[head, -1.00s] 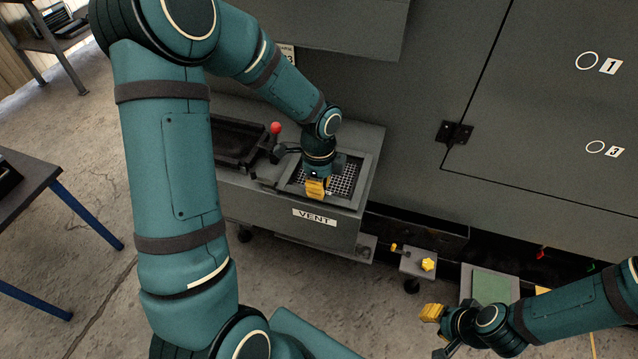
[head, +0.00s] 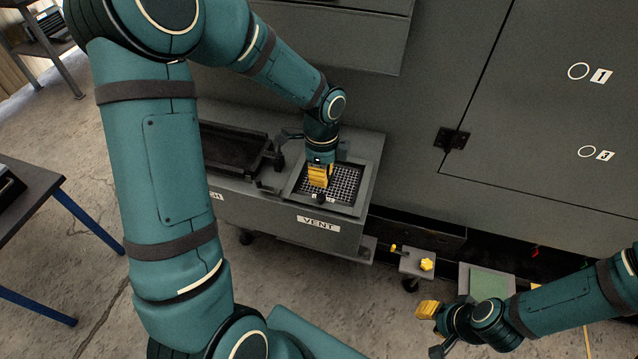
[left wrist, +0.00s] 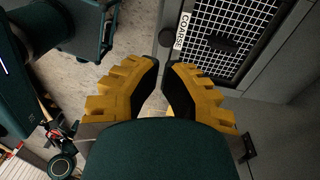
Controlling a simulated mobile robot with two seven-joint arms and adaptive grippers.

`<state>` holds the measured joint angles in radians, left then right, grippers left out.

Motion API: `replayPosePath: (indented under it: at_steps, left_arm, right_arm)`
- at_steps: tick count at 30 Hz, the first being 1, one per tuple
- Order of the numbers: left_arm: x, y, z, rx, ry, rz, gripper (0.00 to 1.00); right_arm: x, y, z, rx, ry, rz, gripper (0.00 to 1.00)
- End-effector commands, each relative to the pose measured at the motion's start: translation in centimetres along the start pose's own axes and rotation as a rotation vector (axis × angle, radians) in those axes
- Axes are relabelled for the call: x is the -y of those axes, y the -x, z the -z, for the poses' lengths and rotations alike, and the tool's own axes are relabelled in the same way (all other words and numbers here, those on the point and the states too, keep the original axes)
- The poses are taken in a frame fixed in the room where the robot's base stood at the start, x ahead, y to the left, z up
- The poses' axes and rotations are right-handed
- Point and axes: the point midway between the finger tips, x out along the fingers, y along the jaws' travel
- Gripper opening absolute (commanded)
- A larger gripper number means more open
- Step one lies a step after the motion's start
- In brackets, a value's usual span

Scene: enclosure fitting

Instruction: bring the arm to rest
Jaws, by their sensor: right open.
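My left gripper (head: 319,175) hangs over the vent's square mesh screen (head: 345,184), fingers downward. In the left wrist view its yellow fingers (left wrist: 162,66) lean together, with a narrow gap at the tips and nothing held between them. I cannot tell whether this counts as open or shut. The screen (left wrist: 235,60) has a dark knob (left wrist: 222,42) and a label reading COARSE, and lies beside the fingers, apart from them. My right gripper (head: 431,328) is open and empty at the lower right, above the floor.
The grey VENT cabinet (head: 290,222) carries a dark tray (head: 232,150) left of the screen. A small stand with a yellow knob (head: 427,264) and a green pad (head: 490,284) lie near my right arm. A blue-legged table (head: 35,190) stands left; bare floor lies between.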

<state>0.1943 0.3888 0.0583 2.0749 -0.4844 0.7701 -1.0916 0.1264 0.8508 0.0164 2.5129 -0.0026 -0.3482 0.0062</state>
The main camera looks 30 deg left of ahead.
Motion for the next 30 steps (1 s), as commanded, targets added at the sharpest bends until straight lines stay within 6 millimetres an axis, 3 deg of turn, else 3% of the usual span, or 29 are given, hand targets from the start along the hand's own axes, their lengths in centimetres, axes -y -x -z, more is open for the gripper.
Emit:
replayPosePath:
  at_steps: [3, 9, 19, 23, 30]
  left_arm:
    - [0.0, 2.8, 0.1, -0.001, -0.003, 0.006, 0.0]
    - [-0.1, 5.3, 0.1, -0.001, -0.002, 0.004, 0.0]
    - [-0.1, 6.0, 0.2, -0.003, 0.0, 0.002, 0.0]
    - [-0.5, 3.8, 1.6, -0.044, 0.065, -0.004, 0.0]
    - [-3.9, -6.4, 8.3, -0.238, 0.513, -0.062, 0.0]
  right_arm:
    - [0.2, 0.7, 0.2, -0.005, -0.004, -0.002, 0.34]
    - [0.4, 1.1, 0.5, -0.011, -0.005, -0.002, 0.34]
    - [0.4, 1.2, 0.6, -0.013, -0.005, -0.002, 0.34]
    - [0.4, 1.2, 0.6, -0.013, -0.005, -0.002, 0.34]
    - [0.4, 1.2, 0.6, -0.013, -0.005, -0.002, 0.34]
